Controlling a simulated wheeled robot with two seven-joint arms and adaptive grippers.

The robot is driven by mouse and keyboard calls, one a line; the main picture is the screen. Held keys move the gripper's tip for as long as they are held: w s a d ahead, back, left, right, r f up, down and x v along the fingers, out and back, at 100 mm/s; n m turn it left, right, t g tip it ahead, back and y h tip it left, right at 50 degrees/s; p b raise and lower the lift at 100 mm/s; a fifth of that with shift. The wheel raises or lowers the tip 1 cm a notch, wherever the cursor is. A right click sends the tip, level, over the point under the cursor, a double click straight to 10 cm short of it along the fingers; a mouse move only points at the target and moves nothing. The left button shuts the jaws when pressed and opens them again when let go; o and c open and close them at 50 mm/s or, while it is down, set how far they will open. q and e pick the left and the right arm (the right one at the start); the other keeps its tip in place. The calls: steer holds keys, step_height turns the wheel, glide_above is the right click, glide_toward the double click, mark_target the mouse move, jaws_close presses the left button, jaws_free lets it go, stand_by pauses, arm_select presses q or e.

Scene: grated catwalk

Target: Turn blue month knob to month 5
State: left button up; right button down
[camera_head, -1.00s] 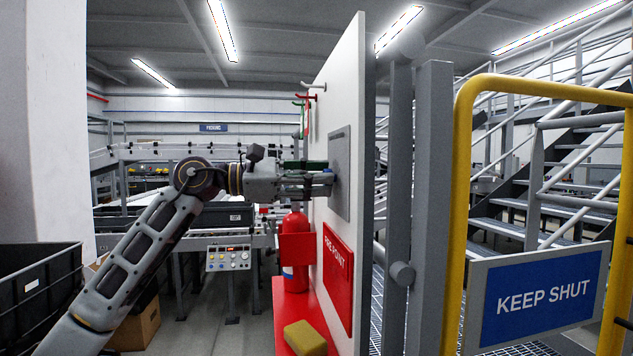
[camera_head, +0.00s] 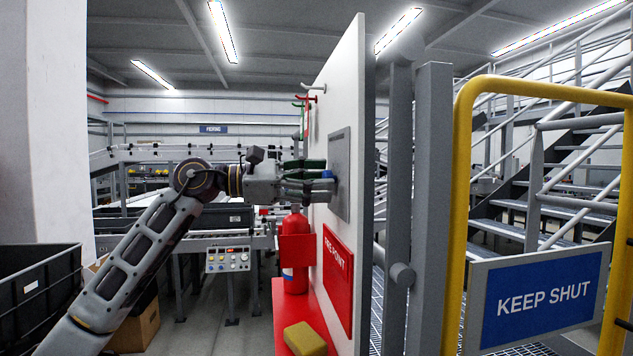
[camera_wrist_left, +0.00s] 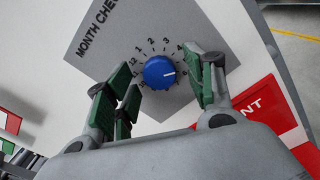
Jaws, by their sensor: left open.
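The blue month knob (camera_wrist_left: 159,72) sits on a grey dial plate (camera_wrist_left: 110,40) marked MONTH CHECK. Numbers 1 to 4 show around its top, and 12 to the left. My right gripper is out of view.
The plate is on a white upright panel (camera_head: 345,60) with hooks (camera_head: 309,97) above. Below are a red sign (camera_head: 338,275), a fire extinguisher (camera_head: 295,250) and a yellow sponge-like block (camera_head: 305,338) on a red shelf. A yellow gate (camera_head: 465,180) stands right.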

arm_select(q)
steer(key=v, duration=1.2)
steer(key=shift+n, duration=0.3)
